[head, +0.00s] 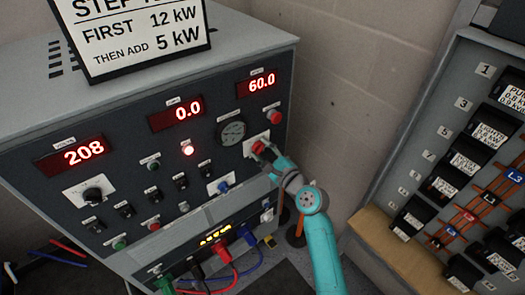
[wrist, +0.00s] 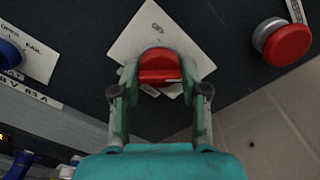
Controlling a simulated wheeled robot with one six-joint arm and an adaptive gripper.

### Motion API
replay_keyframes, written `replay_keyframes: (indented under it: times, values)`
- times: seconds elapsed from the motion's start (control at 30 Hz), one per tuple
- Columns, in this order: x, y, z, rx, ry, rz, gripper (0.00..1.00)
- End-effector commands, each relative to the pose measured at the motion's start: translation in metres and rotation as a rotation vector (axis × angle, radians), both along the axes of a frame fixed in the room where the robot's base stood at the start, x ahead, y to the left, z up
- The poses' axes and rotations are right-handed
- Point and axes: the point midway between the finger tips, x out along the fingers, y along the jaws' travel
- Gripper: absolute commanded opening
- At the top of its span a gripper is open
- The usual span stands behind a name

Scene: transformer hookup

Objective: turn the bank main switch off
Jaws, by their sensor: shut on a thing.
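The load bank panel (head: 215,150) carries a red rotary knob (head: 258,147) on a white plate at its right side; I take this knob to be the bank main switch. In the wrist view the red knob (wrist: 158,64) sits in front of a tilted white plate (wrist: 124,48). My gripper (head: 268,155) reaches the knob from the lower right. In the wrist view my gripper (wrist: 160,78) has its two fingers on either side of the knob, shut on it. The plate's lettering is mostly hidden or too small to read.
A red push button (wrist: 285,42) is right of the knob. A blue knob (wrist: 8,54) is at left. The displays read 208 (head: 84,153), 0.0 (head: 176,113) and 60.0 (head: 258,84). Cables (head: 222,262) hang below; a breaker panel (head: 450,170) stands right.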

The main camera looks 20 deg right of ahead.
Motion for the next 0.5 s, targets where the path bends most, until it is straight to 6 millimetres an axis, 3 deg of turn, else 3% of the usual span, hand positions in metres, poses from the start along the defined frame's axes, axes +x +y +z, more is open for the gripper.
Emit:
replay_keyframes:
  times: [0.5]
  values:
    - [-0.0001, 0.0002, -0.0004, -0.168, -0.054, 0.001, 0.09]
